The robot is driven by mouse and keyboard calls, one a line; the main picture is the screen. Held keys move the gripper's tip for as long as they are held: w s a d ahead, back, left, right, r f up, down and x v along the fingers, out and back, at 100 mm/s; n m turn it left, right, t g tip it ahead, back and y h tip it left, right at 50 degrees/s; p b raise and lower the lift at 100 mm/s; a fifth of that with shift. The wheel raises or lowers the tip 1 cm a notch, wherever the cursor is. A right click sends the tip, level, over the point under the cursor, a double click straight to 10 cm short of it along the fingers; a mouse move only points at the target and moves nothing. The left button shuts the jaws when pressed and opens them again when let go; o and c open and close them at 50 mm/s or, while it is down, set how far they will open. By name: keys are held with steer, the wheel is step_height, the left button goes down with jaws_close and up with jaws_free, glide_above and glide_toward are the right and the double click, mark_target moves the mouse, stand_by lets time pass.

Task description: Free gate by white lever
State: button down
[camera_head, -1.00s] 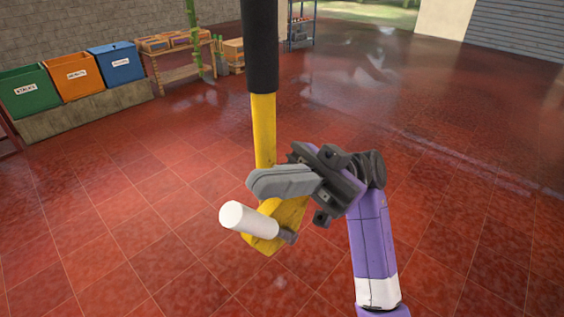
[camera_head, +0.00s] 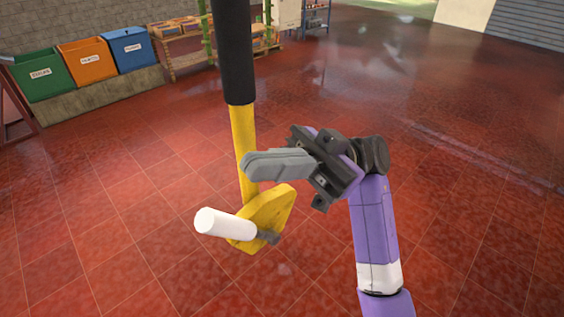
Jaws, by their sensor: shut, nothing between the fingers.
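The white lever (camera_head: 224,223) is a short white cylinder that sticks out to the left from a yellow plate (camera_head: 270,213). The plate is at the lower end of a yellow bar (camera_head: 243,145) that hangs from a thick black post (camera_head: 233,55). A dark pin (camera_head: 267,237) shows at the lever's right end. My gripper (camera_head: 246,167) is shut and empty, with its grey fingers pointing left. It appears above the lever and in front of the yellow bar; I cannot tell whether it touches the bar.
Green (camera_head: 40,76), orange (camera_head: 88,67) and blue (camera_head: 129,51) bins stand on a stone ledge (camera_head: 92,103) at the back left. A wooden table (camera_head: 185,54) with boxes is beside them. The red tiled floor (camera_head: 470,160) is open on the right.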

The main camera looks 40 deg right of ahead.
steer(key=b+v, duration=0.4)
steer(key=v, duration=0.6)
steer(key=shift+f, duration=0.25)
